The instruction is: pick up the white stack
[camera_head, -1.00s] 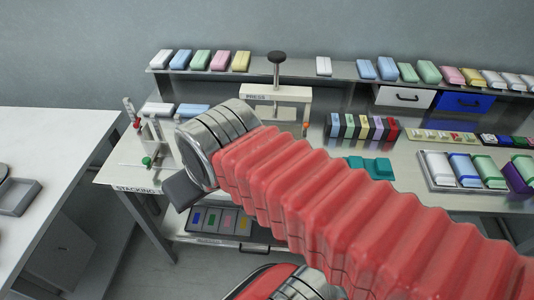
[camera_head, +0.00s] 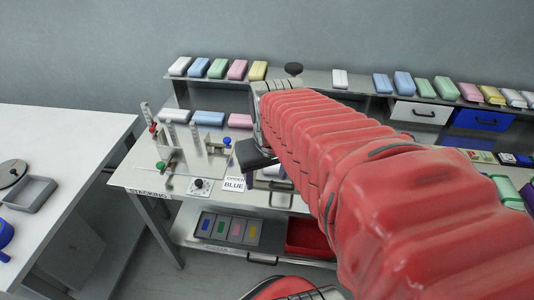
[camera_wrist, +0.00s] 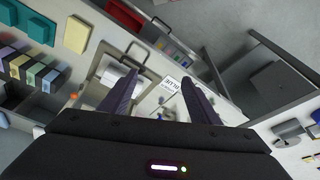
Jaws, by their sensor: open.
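Several white stacks show in the head view, and I cannot tell which one the task means. One white stack (camera_head: 180,66) lies at the left end of the upper shelf, another (camera_head: 340,79) lies alone near its middle, and a third (camera_head: 174,117) lies on the lower level at the left. My gripper (camera_wrist: 160,92) is open in the wrist view, its two dark fingers apart over the bench.
Blue, green, pink and yellow stacks line the shelf (camera_head: 300,78). Upright posts stand on the stacking station (camera_head: 195,160) at the left, near an order card (camera_head: 234,184). A red bin (camera_head: 308,238) sits below. My arm hides the bench's middle.

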